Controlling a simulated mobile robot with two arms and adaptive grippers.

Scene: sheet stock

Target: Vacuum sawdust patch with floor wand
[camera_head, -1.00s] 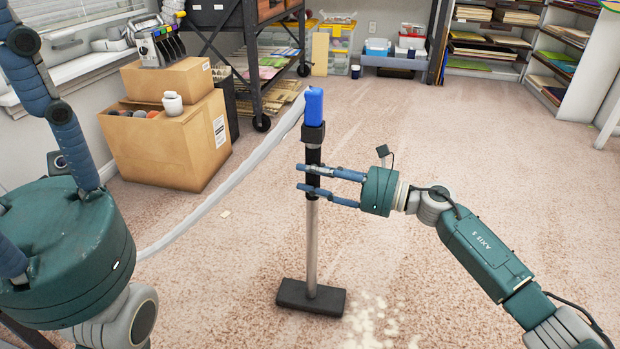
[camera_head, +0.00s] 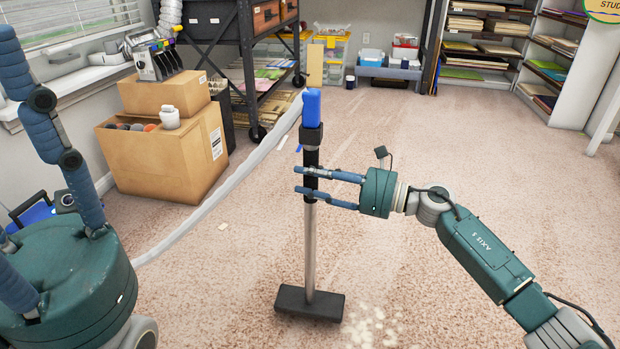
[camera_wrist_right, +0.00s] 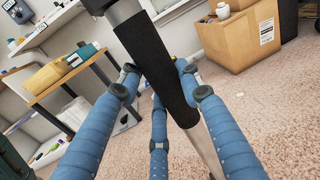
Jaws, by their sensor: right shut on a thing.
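The floor wand (camera_head: 310,240) stands nearly upright, with a blue top, a black grip, a grey tube and a wide black floor head (camera_head: 309,303) on the carpet. My right gripper (camera_head: 311,185) is shut on the black grip, which also shows between the blue fingers in the right wrist view (camera_wrist_right: 165,75). The pale sawdust patch (camera_head: 375,328) lies on the carpet just right of the floor head, partly cut by the picture's bottom edge. My left gripper (camera_head: 40,215) is at the left, its fingers spread apart, with nothing seen between them.
A pale hose (camera_head: 215,205) runs from near the wand's top down toward my left gripper. Cardboard boxes (camera_head: 165,150) stand at the left, before a dark wheeled rack (camera_head: 245,70). Small scraps (camera_head: 222,227) lie on the carpet. The carpet right of the wand is largely clear.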

